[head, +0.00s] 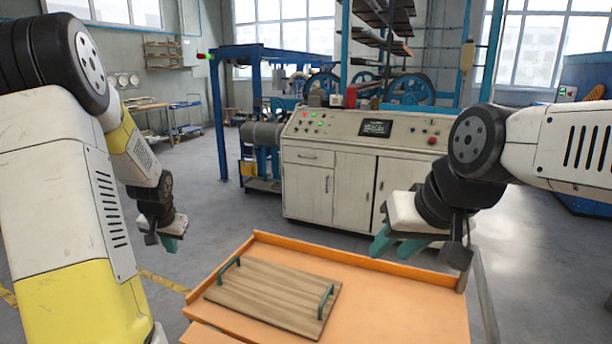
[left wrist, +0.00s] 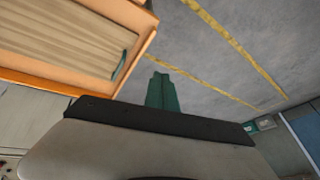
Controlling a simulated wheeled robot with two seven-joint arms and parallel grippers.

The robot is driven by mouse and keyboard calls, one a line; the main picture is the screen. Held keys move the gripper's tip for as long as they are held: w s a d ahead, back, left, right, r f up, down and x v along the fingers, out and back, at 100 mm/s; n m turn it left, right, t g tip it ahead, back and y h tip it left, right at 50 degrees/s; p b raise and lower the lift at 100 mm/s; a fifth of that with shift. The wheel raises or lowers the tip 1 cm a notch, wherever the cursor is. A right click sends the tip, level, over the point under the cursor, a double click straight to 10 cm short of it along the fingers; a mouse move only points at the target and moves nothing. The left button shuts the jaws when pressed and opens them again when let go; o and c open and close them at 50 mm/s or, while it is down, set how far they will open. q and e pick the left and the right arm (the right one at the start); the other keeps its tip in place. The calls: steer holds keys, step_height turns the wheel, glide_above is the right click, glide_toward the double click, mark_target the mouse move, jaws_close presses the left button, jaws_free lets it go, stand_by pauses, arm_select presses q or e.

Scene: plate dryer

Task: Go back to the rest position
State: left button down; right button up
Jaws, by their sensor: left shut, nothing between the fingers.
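My left gripper (head: 170,243) hangs in the air left of the orange table, with its teal fingers shut and empty. In the left wrist view its fingers (left wrist: 162,90) are together, pointing over bare floor. My right gripper (head: 388,250) is above the table's far right part; its two teal fingers show apart with nothing between them. A wooden tray (head: 270,296) with two teal handles lies flat on the orange table (head: 400,305), apart from both grippers. A corner of the tray also shows in the left wrist view (left wrist: 65,38).
The orange table has a raised rim (head: 345,258) along its far side. A cream control cabinet (head: 330,175) with a sloped panel stands behind it. A blue frame (head: 218,120) stands at the back left. The grey floor (head: 215,215) left of the table is clear.

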arm_select(q)
steer(key=s+d+r+t+h, duration=0.1)
steer(key=s+d+r, duration=0.9)
steer(key=d+r, duration=0.35)
steer(key=s+d+r+h, duration=0.1)
steer(key=s+d+r, duration=0.1)
steer(key=s+d, duration=0.2)
steer(key=s+d+r+h, duration=0.2)
steer(key=s+d, duration=0.3)
steer(key=s, duration=0.5)
steer(key=shift+s+t, duration=0.3)
steer(key=shift+s, duration=0.05)
